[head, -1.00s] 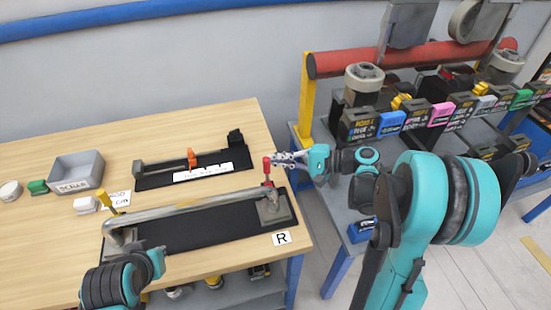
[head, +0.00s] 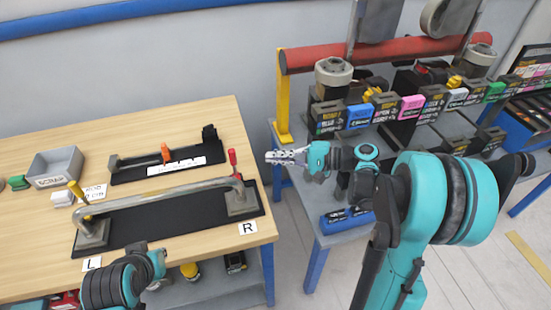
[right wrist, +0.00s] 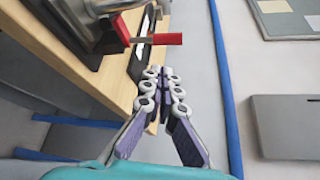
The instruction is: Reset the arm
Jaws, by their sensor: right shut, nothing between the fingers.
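My right gripper (head: 286,157) is shut and empty. It hangs in the air just right of the wooden table's right edge, near a red-handled clamp (head: 233,163). In the right wrist view my right gripper (right wrist: 162,88) has its fingertips together, with the red handle (right wrist: 155,39) beyond them and apart from them. My left arm (head: 120,280) shows at the lower left in the head view; its fingers cannot be made out.
A grey bent tube (head: 160,196) lies across a black fixture on the wooden table (head: 40,240). A grey scrap bin (head: 55,165) stands at the left. At the right is a grey bench (head: 325,225) with several labelled bins and a red pipe (head: 390,55).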

